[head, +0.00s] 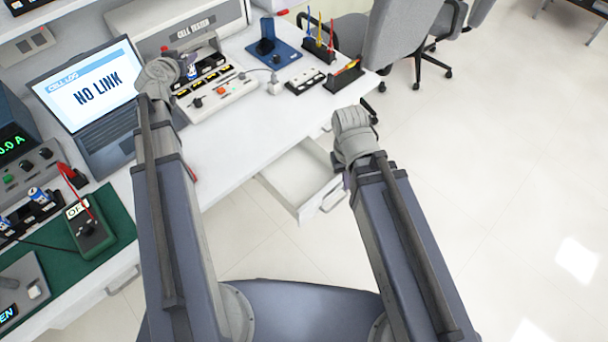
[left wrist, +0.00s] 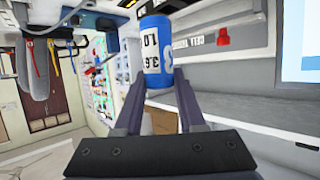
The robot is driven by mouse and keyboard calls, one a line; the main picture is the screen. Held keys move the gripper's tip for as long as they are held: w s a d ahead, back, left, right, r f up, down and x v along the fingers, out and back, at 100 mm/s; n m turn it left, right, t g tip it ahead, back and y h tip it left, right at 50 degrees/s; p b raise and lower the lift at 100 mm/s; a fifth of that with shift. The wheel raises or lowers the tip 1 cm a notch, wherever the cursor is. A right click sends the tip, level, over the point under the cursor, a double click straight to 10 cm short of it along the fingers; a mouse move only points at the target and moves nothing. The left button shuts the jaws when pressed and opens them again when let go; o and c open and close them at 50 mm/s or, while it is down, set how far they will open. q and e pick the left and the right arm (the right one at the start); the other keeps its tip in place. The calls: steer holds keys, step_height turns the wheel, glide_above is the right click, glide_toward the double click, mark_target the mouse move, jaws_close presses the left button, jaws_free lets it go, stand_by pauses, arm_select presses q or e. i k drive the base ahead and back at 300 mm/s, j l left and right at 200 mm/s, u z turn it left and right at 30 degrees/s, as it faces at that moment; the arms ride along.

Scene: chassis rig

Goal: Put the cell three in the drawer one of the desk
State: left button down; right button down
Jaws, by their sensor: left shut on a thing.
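A blue cell with a white printed label (left wrist: 154,48) stands between the fingers of my left gripper (left wrist: 158,82), which is shut on it. In the head view the cell (head: 192,71) shows only in part beside my left wrist, in front of the cell tester. Its number cannot be read for certain. An open, empty-looking drawer (head: 303,172) sticks out under the desk (head: 235,145), between my two arms. My right gripper's wrist is right of the drawer; its fingers are hidden.
The cell tester (head: 215,85) stands at the back with a laptop (head: 95,100) to its left. More blue cells (head: 39,195) sit in a holder by a green multimeter (head: 90,232). A black socket strip (head: 305,82) and tool holders stand right. The desk's front is clear.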

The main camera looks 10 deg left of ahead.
mark_target(290, 181)
steer(key=k+l, duration=0.1)
steer(key=l, duration=0.25)
steer(key=k+l, duration=0.15)
steer(key=l, duration=0.2)
steer(key=k+l, duration=0.1)
steer(key=l, duration=0.25)
steer(key=k+l, duration=0.1)
steer(key=l, duration=0.25)
steer(key=k+l, duration=0.1)
steer(key=l, duration=0.25)
